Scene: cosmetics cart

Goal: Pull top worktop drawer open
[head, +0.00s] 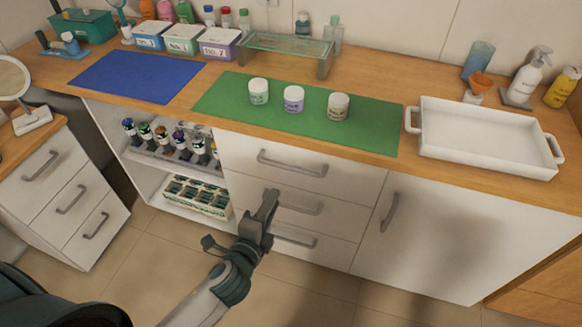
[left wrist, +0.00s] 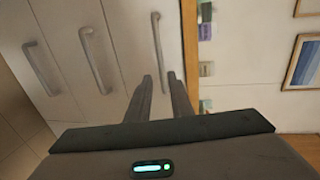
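The worktop drawer unit has three white drawers stacked under the wooden worktop, all shut in the head view. The top drawer (head: 240,150) has a grey bar handle (head: 292,164). In the left wrist view this handle (left wrist: 156,45) is the one nearest the worktop edge (left wrist: 189,50). My left gripper (head: 269,204) is in front of the drawers, below the top handle in the head view. In the left wrist view its fingers (left wrist: 160,76) are apart and empty, with the handle's near end seen between them; contact cannot be told. My right gripper is not in view.
The middle handle (head: 297,203) and bottom handle (head: 294,237) stick out below. An open shelf with bottles (head: 165,140) is left, a cupboard door (head: 440,225) right. Three jars (head: 294,99) stand on a green mat (head: 225,102); a white tray (head: 485,161) is at right.

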